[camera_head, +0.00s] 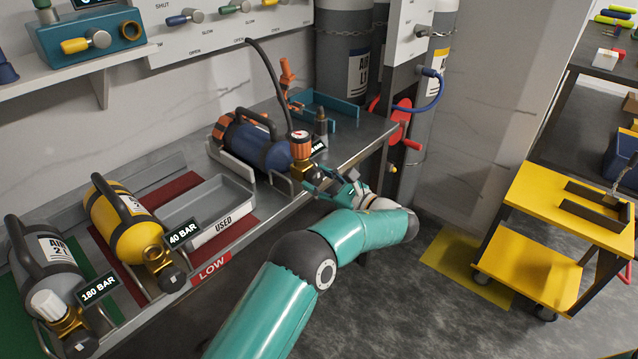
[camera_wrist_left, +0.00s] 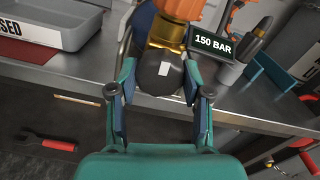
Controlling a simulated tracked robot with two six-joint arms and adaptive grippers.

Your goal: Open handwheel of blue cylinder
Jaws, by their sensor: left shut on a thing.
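The blue cylinder (camera_head: 262,147) lies in a cradle on the steel bench in the head view. An orange fitting with a dark hose (camera_head: 265,65) is on its brass valve (camera_head: 303,170). The black handwheel (camera_wrist_left: 160,76) with a white mark shows at the end of the brass valve in the left wrist view. My left gripper (camera_head: 325,180) reaches the valve from the front right. In the left wrist view its fingers (camera_wrist_left: 160,98) are on both sides of the handwheel and shut on it. A 150 BAR sign (camera_wrist_left: 215,42) stands beside the valve. My right gripper is out of view.
A yellow cylinder (camera_head: 118,218) and a grey cylinder (camera_head: 45,265) lie to the left. A grey USED tray (camera_head: 215,200) sits between the yellow and blue ones. A red wheel (camera_head: 400,125) is at the bench's right end. A yellow cart (camera_head: 560,215) stands right.

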